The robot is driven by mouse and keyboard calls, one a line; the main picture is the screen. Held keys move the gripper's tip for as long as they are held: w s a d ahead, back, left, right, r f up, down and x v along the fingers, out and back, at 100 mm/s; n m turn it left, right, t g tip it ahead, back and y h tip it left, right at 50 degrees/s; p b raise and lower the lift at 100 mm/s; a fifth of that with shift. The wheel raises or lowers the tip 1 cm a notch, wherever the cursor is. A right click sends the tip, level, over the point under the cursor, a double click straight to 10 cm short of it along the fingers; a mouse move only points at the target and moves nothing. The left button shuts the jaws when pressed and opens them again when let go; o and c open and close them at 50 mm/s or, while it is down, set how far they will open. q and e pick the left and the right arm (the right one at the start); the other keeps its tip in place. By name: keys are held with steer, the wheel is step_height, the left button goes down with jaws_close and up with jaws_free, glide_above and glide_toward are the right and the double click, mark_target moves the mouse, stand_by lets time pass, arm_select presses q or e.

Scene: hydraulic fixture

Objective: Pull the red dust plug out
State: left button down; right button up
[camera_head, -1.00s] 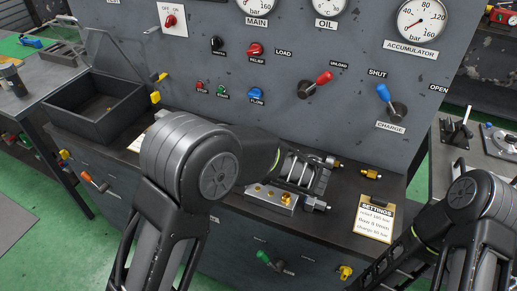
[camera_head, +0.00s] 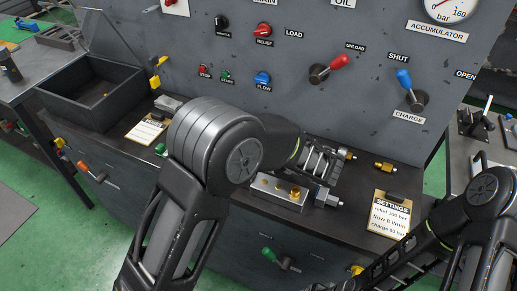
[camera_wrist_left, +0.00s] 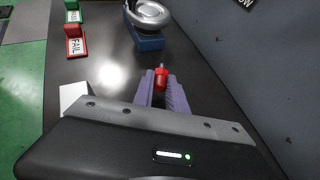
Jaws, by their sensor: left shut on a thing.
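In the left wrist view, a small red plug (camera_wrist_left: 160,78) with a green spot at its far end sits between the purple fingertips of my left gripper (camera_wrist_left: 161,85), which is shut on it. Dark bench top surrounds it in that view. I cannot tell whether the plug is still seated in anything. In the head view, my left arm's large grey joint covers part of the bench, and the left gripper's fingers and the plug are hidden. My right arm shows at the lower right of the head view, but its gripper does not show.
Past the fingertips stands a blue block with a round metal part (camera_wrist_left: 150,14). A red FAIL stand (camera_wrist_left: 75,45) is to its left. A metal manifold (camera_head: 270,197) and the SETTINGS card (camera_head: 390,213) lie on the bench. The grey panel (camera_head: 300,110) rises behind.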

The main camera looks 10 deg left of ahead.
arm_select(q)
steer(key=shift+f, duration=0.25)
steer(key=shift+f+b, duration=0.7)
steer(key=shift+b, duration=0.05)
steer(key=shift+f, duration=0.1)
steer(key=c, duration=1.3)
jaws_free()
steer(key=shift+o, duration=0.2)
steer(key=b+v, duration=0.1)
steer(key=v, duration=0.6)
steer(key=shift+s+d, duration=0.2)
steer(key=shift+d, duration=0.05)
